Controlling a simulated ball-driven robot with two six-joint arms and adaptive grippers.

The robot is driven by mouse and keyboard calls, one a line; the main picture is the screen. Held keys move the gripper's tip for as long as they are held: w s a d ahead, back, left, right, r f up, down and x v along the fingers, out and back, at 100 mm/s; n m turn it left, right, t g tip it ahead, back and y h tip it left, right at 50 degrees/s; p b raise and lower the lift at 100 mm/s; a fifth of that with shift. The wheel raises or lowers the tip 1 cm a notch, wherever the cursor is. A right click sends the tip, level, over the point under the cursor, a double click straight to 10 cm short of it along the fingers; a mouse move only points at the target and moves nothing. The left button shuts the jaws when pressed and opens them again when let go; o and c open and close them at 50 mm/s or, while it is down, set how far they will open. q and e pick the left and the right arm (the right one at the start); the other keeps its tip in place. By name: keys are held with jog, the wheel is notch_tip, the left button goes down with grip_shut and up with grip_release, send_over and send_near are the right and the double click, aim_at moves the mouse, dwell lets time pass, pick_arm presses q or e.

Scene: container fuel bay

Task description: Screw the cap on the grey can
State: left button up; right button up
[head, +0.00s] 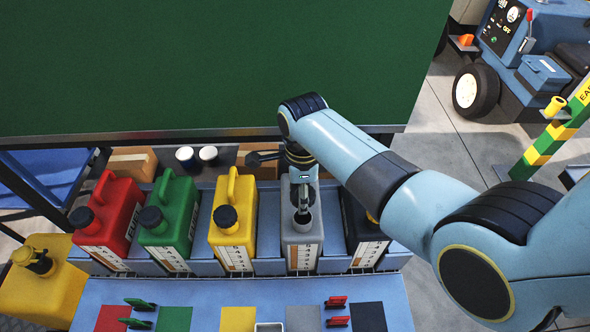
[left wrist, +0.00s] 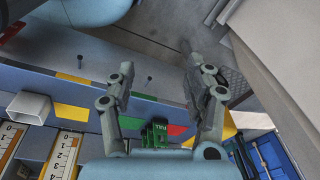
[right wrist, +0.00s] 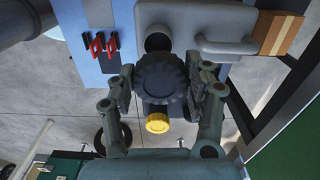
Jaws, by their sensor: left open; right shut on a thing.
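The grey can (head: 304,246) stands in the rack, between the yellow can (head: 232,238) and the black can (head: 367,245). Its open neck (right wrist: 158,42) and its handle (right wrist: 225,46) show in the right wrist view. My right gripper (head: 303,205) is over the grey can. It is shut on a dark ridged cap (right wrist: 161,80), which hides part of the neck. The cap looks apart from the neck and offset from it; the exact gap is unclear. My left gripper (left wrist: 160,85) is open and empty over the bench, outside the head view.
The red can (head: 108,222) and green can (head: 172,222) stand further left in the rack. Red tags (head: 336,312) and coloured patches lie on the bench front. A loose yellow can (head: 45,285) stands at far left. A green panel (head: 220,65) rises behind the rack.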

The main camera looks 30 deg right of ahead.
jog(key=f+b, duration=0.2)
jog(key=shift+s+f+b, duration=0.2)
jog(key=shift+b, duration=0.1)
pick_arm(q)
jog(key=s+f+b, duration=0.2)
jog(key=s+f, duration=0.2)
jog(key=f, duration=0.1)
jog(key=shift+a+f, duration=0.2)
pick_arm(e)
notch_tip(320, 180, down, 2)
jog(key=shift+f, duration=0.15)
pick_arm(q)
jog(key=shift+w+f+b, duration=0.25)
jog(key=shift+w+b, duration=0.05)
jog(key=shift+b, duration=0.2)
pick_arm(e)
jog(key=shift+f, duration=0.5)
pick_arm(q)
jog(key=shift+f+b, duration=0.3)
pick_arm(e)
jog(key=shift+f, duration=0.8)
pick_arm(q)
notch_tip(320, 180, up, 2)
jog(key=shift+r+p, duration=0.2)
jog(key=shift+p, duration=1)
pick_arm(e)
jog(key=m, duration=1)
